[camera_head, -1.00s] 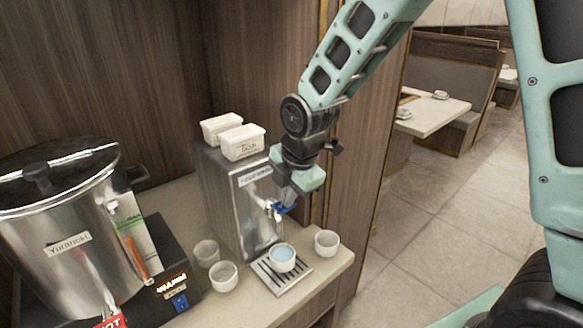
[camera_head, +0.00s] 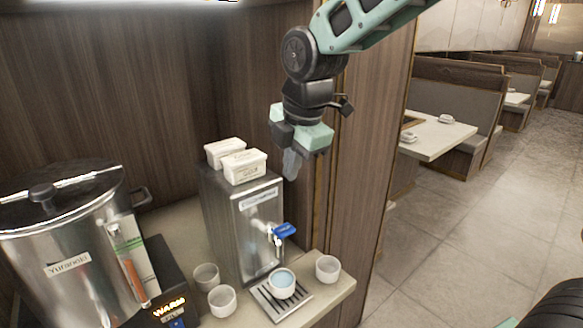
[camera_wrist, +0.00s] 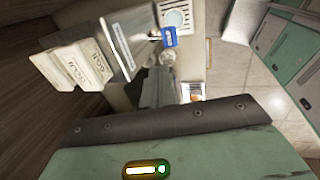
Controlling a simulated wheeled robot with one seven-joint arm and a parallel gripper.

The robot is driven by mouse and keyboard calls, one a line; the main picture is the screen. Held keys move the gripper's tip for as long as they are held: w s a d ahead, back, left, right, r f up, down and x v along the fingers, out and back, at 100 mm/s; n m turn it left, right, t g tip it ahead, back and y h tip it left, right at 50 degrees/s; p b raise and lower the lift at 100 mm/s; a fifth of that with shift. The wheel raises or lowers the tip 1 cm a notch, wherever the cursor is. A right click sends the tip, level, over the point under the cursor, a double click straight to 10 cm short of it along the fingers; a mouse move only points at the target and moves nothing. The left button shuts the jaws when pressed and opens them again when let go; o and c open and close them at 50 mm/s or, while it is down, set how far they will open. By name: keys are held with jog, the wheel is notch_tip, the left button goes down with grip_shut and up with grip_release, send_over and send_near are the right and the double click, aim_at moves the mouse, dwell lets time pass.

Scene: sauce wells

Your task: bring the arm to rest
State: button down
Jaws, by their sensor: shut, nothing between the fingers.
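My gripper (camera_head: 291,166) is in the air above the right front of the steel water dispenser (camera_head: 226,226), shut and empty, with its fingers pointing down. It is apart from the dispenser's blue tap handle (camera_head: 284,230), which also shows in the wrist view (camera_wrist: 170,37). A cup with pale blue liquid (camera_head: 282,283) stands on the drip tray (camera_head: 262,299) below the tap. No stream shows between the tap and the cup.
Empty cups stand on the counter, two left (camera_head: 221,300) and one right (camera_head: 328,268) of the tray. Two white tubs (camera_head: 245,167) sit on the dispenser. A large steel pot (camera_head: 70,262) stands at left. A wooden pillar (camera_head: 370,160) is behind my arm.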

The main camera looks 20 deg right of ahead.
dwell(0.4)
jog(key=s+a+f+m+g+b, duration=0.1)
jog(key=s+f+m, duration=0.3)
jog(key=s, duration=0.4)
jog(key=s+a+f+m+g+b, duration=0.1)
jog(key=s+a+f+m+b, duration=0.1)
jog(key=s+f+m, duration=0.3)
jog(key=s+a+f+m+b, duration=0.2)
jog(key=s+f+m+b, duration=0.2)
jog(key=s, duration=0.8)
notch_tip(320, 180, down, 3)
jog(key=shift+r+m+g, duration=0.15)
jog(key=shift+m+g, duration=0.25)
